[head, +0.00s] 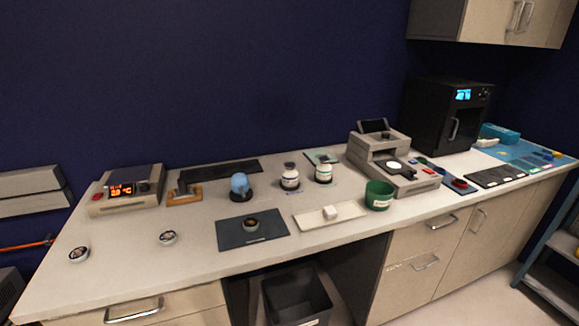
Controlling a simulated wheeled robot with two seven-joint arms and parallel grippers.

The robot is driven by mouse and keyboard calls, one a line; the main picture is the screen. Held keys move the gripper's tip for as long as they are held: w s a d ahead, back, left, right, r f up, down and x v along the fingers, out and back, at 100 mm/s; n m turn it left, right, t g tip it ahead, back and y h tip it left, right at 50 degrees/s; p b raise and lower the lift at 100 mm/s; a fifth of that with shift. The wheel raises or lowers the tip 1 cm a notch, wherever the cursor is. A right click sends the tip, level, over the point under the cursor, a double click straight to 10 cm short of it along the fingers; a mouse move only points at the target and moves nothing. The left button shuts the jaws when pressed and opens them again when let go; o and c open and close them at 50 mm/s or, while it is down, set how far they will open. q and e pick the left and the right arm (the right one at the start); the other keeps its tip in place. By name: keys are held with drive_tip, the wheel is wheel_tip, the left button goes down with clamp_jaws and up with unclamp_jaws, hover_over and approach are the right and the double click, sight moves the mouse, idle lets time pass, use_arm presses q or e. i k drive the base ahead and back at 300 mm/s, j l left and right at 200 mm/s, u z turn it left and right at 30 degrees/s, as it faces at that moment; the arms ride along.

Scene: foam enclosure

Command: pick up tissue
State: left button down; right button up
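A small white block-like piece (331,212), possibly the tissue, sits on a flat white tray (306,221) near the front middle of the counter. It is too small to tell for certain what it is. Neither of my grippers shows in the head view.
A dark mat (228,237) with a small round container (251,225) lies left of the tray, and a green cup (379,195) stands right of it. Jars (290,178), a balance (382,155) and a black oven (446,116) stand behind. The counter's front left is mostly clear.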

sight(331, 212)
drive_tip(key=i+l+u, duration=0.1)
drive_tip(key=i+l, duration=0.15)
drive_tip(key=i+l+u, duration=0.15)
drive_tip(key=l, duration=0.35)
drive_tip(key=i+l+u, duration=0.1)
drive_tip(key=i+l, duration=0.15)
drive_tip(key=l, duration=0.15)
